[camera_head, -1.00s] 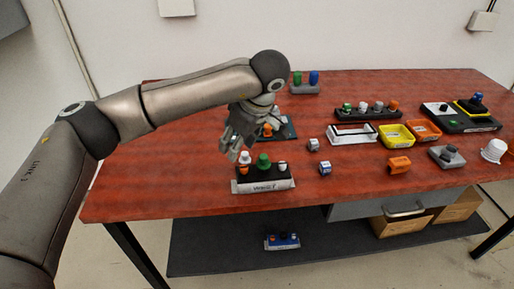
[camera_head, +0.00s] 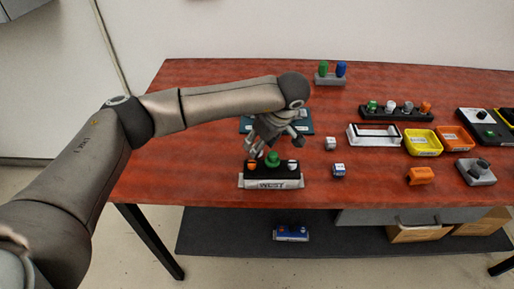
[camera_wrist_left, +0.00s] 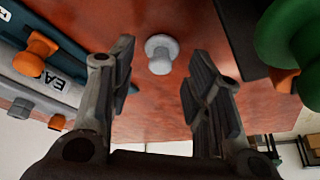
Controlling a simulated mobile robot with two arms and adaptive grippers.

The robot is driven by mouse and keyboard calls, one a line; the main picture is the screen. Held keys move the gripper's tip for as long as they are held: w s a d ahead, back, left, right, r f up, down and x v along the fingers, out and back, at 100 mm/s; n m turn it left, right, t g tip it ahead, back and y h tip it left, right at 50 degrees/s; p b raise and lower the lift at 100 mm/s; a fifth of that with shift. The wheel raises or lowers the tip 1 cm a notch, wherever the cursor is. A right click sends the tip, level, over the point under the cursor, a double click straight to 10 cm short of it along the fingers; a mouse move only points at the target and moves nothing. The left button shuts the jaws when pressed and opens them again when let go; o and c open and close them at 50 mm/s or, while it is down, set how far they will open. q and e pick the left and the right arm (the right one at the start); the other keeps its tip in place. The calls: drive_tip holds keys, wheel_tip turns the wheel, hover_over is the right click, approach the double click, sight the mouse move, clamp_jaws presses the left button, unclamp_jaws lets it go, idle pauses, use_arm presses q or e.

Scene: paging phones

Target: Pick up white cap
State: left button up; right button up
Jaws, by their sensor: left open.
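A white cap (camera_wrist_left: 159,54) with a round flange and a narrower top shows in the left wrist view against the red table, between and beyond my fingers. I cannot tell what it rests on. My left gripper (camera_wrist_left: 163,90) is open, with a clear gap on both sides of the cap. In the head view the left gripper (camera_head: 276,144) hangs just above and behind the black WEST holder (camera_head: 262,175). That holder carries an orange cap (camera_head: 252,165), a green cap (camera_head: 272,159) and a white cap (camera_head: 292,165). My right gripper is not in view.
Small blocks (camera_head: 339,170), a yellow tray (camera_head: 423,142), an orange tray (camera_head: 454,138) and a holder of several caps (camera_head: 397,114) stand to the right. The table's left part (camera_head: 165,160) is clear.

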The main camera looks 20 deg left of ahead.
use_arm(q)
drive_tip(key=shift+x, duration=1.15)
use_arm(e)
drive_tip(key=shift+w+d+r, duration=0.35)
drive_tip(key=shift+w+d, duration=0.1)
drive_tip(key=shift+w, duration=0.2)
use_arm(q)
drive_tip(key=c, duration=0.6)
drive_tip(key=shift+c, duration=0.2)
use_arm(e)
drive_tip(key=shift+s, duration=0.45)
use_arm(q)
drive_tip(key=shift+c, duration=0.4)
